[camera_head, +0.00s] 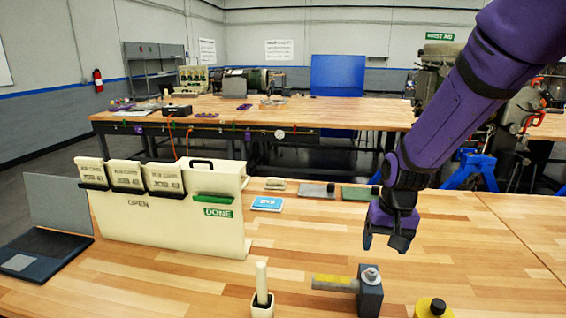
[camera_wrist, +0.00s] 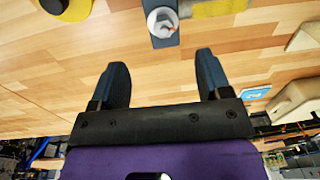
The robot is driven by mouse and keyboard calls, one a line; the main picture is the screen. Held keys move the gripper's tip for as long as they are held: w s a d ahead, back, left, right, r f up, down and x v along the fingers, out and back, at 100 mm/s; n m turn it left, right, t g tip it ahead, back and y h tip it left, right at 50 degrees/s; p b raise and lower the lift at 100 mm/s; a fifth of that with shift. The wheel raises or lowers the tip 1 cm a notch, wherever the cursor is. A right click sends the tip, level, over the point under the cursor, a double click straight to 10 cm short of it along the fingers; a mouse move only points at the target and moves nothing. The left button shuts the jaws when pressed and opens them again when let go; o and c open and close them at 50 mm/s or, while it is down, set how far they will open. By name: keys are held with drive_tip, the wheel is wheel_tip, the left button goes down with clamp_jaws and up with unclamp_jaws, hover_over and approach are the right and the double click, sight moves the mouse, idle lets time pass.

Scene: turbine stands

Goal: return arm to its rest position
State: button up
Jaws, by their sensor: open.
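My gripper (camera_head: 388,240) is at the end of my purple arm, on the right side of the head view. It hangs over the wooden table (camera_head: 430,275) and points down. In the wrist view my gripper (camera_wrist: 162,85) shows two dark fingers spread apart, with nothing between them but bare wood behind. The arm comes in from the upper right and bends at the wrist. The gripper looks apart from everything on the table.
A grey block with a yellow-marked bar (camera_head: 335,284) lies in front of my gripper. A yellow round object (camera_head: 433,308) and a holder with a white stick (camera_head: 262,298) stand near the front edge. A cream job-card rack (camera_head: 165,215) and a laptop (camera_head: 45,250) are at the left.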

drive_tip(key=s+d+r+n+t, duration=0.1)
drive_tip(key=s+d+r+t, duration=0.1)
drive_tip(key=s+r, duration=0.8)
drive_tip(key=s+d+r+n+t, duration=0.1)
drive_tip(key=s+d+r, duration=0.3)
drive_tip(key=s+r, duration=0.6)
drive_tip(key=shift+s+r+t+h, duration=0.15)
drive_tip(key=shift+s+t+h, duration=0.15)
drive_tip(key=shift+t, duration=0.5)
